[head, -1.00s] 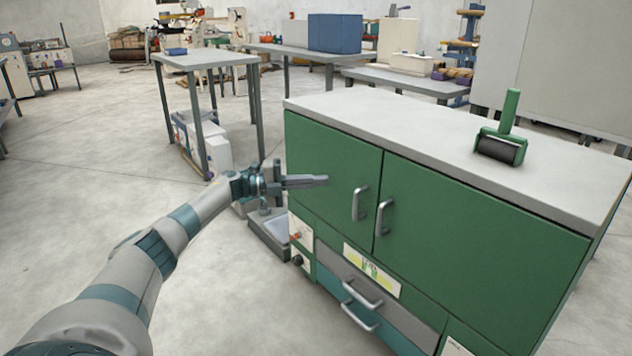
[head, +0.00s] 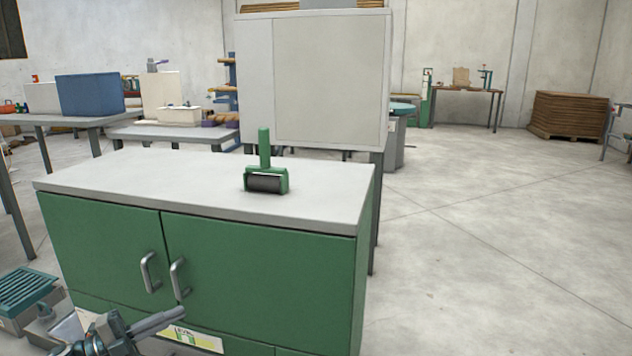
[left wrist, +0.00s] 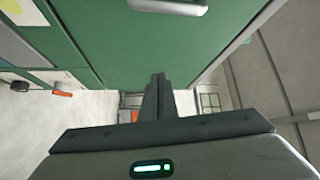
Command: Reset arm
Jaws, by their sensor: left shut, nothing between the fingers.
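My left gripper (head: 160,324) is at the lower left of the head view, in front of the green cabinet (head: 262,265) and below its two door handles. Its fingers are together with nothing between them. In the left wrist view the closed fingers (left wrist: 158,95) point toward the green cabinet front (left wrist: 130,40), with a handle (left wrist: 168,6) at the top edge. I cannot tell whether the fingers touch the cabinet. My right gripper is not in view.
A green roller tool (head: 266,180) stands on the cabinet's grey top. A teal-topped item (head: 25,290) is on the floor side at the left. A large grey cabinet (head: 330,80) stands behind. The floor (head: 490,240) at the right is clear.

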